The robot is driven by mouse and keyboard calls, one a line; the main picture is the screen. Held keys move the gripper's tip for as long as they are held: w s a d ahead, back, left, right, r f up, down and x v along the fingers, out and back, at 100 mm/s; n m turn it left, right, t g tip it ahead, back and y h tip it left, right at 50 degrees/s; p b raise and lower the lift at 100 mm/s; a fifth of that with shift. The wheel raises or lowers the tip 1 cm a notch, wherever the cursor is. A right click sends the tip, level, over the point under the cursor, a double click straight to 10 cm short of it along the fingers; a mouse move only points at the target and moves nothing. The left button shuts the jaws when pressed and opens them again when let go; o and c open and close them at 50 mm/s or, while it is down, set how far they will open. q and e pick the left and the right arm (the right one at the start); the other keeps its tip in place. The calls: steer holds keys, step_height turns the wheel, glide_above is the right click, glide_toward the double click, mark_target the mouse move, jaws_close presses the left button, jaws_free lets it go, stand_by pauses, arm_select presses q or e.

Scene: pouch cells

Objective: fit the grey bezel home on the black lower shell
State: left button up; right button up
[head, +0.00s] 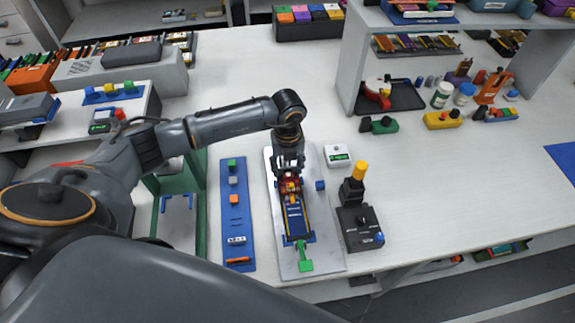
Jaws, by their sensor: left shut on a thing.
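My left gripper (289,165) points down over the far end of a pale plate (328,260). It is shut on a small part, likely the grey bezel, mostly hidden by the fingers. Just below the fingertips, a small red and yellow piece (290,187) shows. A long dark, blue and yellow assembly (296,218) lies on the plate, nearer me. I cannot clearly pick out the black lower shell; it may be part of this assembly. I cannot tell whether the held part touches it. My right gripper is not in view.
A green clamp (303,256) is at the plate's near end, a blue block (320,185) at its right. A blue strip (235,220) with small blocks lies left. A black control box (360,228) and white box (337,155) stand right. The table further right is clear.

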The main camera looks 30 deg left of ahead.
mark_target(288, 168)
arm_select(q)
steer(key=shift+f, duration=0.2)
steer(key=o, duration=0.8)
steer(key=shift+o, duration=0.2)
step_height(288, 168, up, 12)
